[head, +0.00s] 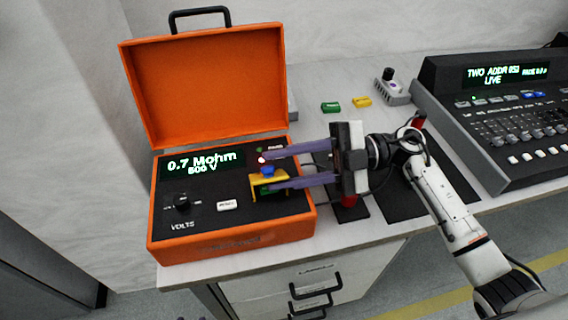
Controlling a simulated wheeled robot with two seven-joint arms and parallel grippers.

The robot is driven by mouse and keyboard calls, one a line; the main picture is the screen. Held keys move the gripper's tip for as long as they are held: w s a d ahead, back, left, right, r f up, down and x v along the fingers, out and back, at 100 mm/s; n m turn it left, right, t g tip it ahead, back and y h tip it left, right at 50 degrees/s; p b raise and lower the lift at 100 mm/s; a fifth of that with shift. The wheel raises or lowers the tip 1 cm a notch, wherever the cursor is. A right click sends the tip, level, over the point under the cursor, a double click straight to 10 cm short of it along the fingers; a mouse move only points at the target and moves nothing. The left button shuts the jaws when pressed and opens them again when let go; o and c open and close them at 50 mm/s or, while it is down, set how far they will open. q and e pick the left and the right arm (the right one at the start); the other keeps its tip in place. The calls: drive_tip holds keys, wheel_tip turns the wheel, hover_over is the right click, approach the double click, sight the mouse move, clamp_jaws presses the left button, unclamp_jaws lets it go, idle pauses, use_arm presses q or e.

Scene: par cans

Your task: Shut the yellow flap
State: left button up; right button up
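The yellow flap (284,174) is on the right side of the orange tester's black panel, beside a blue button (267,170). My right gripper (264,173) comes in from the right with its two purple fingers spread apart and nothing between them that it grips. Its upper finger lies just beyond the flap and its lower finger crosses in front of it, hiding part of it. I cannot tell whether a finger touches the flap, or how far the flap stands open. My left gripper is not in view.
The orange tester (168,252) has its lid (205,90) up and its display lit. A mixing console (500,125) stands at the right. Small green (331,107) and yellow (362,101) blocks lie behind on the white table. Black mats lie under my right arm.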

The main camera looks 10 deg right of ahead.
clamp_jaws()
drive_tip(key=n+b, duration=0.1)
drive_tip(key=f+n+b, duration=0.1)
drive_tip(key=shift+s+f+b, duration=0.1)
drive_tip(key=shift+s+b, duration=0.2)
drive_tip(key=shift+s, duration=0.05)
drive_tip(key=shift+s+f+n+b, duration=0.1)
drive_tip(key=shift+n+b, duration=0.3)
drive_tip(key=shift+n, duration=0.2)
drive_tip(key=shift+s+n+b, duration=0.1)
drive_tip(key=shift+n+b, duration=0.2)
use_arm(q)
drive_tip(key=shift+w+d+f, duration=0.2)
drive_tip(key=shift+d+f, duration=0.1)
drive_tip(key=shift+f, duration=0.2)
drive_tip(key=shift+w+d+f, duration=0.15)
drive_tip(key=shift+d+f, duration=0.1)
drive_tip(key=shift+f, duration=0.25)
use_arm(e)
drive_tip(key=shift+r, duration=0.2)
unclamp_jaws()
drive_tip(key=shift+f, duration=0.1)
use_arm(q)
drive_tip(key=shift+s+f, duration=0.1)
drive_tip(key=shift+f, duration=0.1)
use_arm(e)
drive_tip(key=shift+s+f, duration=0.15)
